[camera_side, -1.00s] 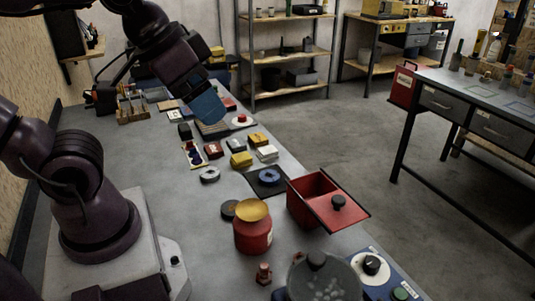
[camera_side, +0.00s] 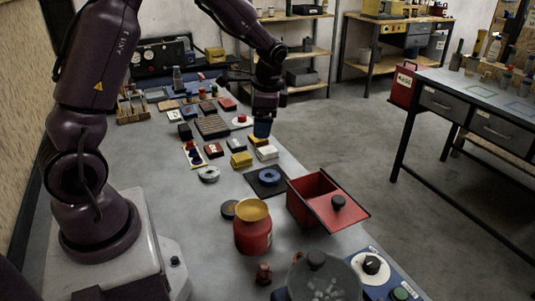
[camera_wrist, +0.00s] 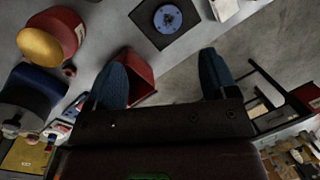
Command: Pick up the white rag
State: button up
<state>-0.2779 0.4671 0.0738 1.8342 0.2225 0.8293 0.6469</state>
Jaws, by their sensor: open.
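The white rag (camera_side: 266,153) looks like a small folded stack lying on the grey table near its right edge, beside a yellow folded stack (camera_side: 241,160). In the wrist view, a white piece, probably the same rag (camera_wrist: 226,8), is cut off by the top edge. My gripper (camera_side: 262,130) points down with blue fingertips, above and slightly behind the rag in the side picture. In the wrist view, the two fingers of my gripper (camera_wrist: 163,80) are spread wide with nothing held between them. The exact height over the table is hard to tell.
A red open box (camera_side: 315,196) with a dark-knobbed lid stands at the table's right edge. A blue ring (camera_side: 269,176) lies on a black pad. A red jar (camera_side: 253,235) with a yellow top stands nearer. Several small items crowd the table's far part.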

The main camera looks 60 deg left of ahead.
jog(key=w+a+f+m+y, duration=0.1)
jog(key=w+a+f+m, duration=0.45)
jog(key=a+f, duration=0.2)
jog(key=m+y, duration=0.1)
jog(key=m, duration=0.6)
send_over(268, 150)
jog(key=d, duration=0.2)
jog(key=f, duration=0.6)
jog(key=shift+s+a+f, duration=0.15)
jog(key=shift+a+f, duration=0.05)
jog(key=shift+x, duration=2.65)
jog(key=shift+w+d, duration=0.15)
jog(key=shift+w, duration=0.1)
jog(key=c, duration=0.7)
